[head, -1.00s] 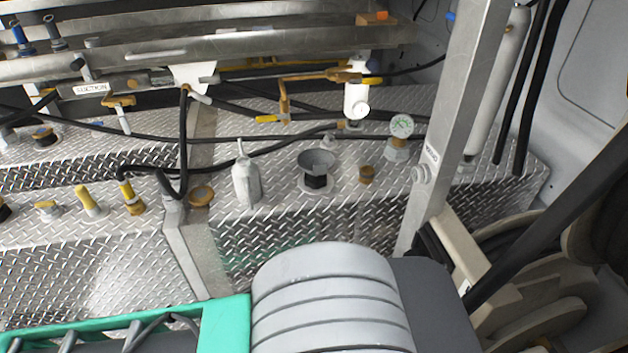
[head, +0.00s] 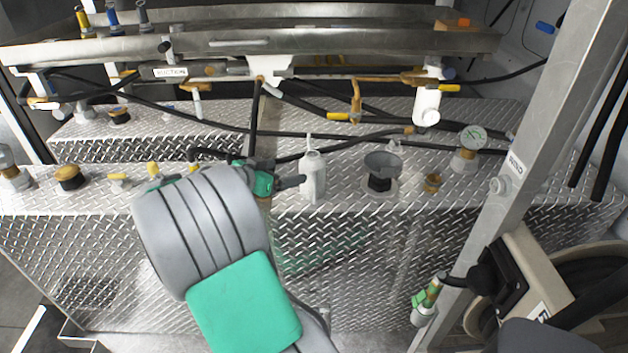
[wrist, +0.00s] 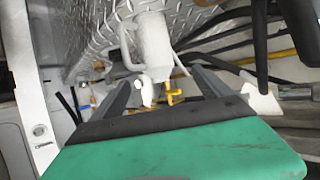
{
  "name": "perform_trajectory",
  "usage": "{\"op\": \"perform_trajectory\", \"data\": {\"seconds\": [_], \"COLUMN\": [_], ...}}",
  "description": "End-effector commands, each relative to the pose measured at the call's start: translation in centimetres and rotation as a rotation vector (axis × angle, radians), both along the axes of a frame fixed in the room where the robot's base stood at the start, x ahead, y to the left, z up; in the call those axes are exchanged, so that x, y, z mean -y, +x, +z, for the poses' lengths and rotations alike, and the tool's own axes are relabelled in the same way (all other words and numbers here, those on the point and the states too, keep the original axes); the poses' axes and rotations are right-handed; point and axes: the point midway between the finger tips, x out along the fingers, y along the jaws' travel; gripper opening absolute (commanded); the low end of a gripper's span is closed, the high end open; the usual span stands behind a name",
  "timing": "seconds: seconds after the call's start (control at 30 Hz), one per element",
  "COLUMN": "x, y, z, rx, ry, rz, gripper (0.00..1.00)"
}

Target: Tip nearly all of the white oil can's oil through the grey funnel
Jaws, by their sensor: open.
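The white oil can (head: 314,178) stands upright on the diamond-plate ledge, its thin spout pointing up. The grey funnel (head: 382,161) sits on a dark neck to the can's right, a short gap away. My gripper (head: 300,182) reaches in from the left at the can's body height. In the wrist view my gripper (wrist: 163,76) is open, with its two dark fingers on either side of the white oil can (wrist: 153,45). I cannot tell whether either finger touches it. The funnel cannot be made out in the wrist view.
Black hoses (head: 330,147) run behind the can. A slanted metal post (head: 505,190) stands further right. Steel rails (head: 240,46) cross above the ledge.

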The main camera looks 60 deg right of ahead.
Motion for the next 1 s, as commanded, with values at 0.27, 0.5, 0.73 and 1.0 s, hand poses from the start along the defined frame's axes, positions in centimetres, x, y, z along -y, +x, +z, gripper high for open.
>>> {"op": "perform_trajectory", "data": {"seconds": [0.27, 0.5, 0.73, 1.0], "x": [5.2, 8.0, 11.2, 11.4], "y": [-2.0, -2.6, -3.2, -3.2], "z": [-1.3, -2.4, -3.8, -3.9], "rx": [0.001, 0.002, 0.002, 0.003], "ry": [-0.032, -0.03, -0.031, -0.032], "rz": [-0.036, -0.032, -0.029, -0.027], "gripper": [0.92, 0.92, 0.92, 0.88]}}
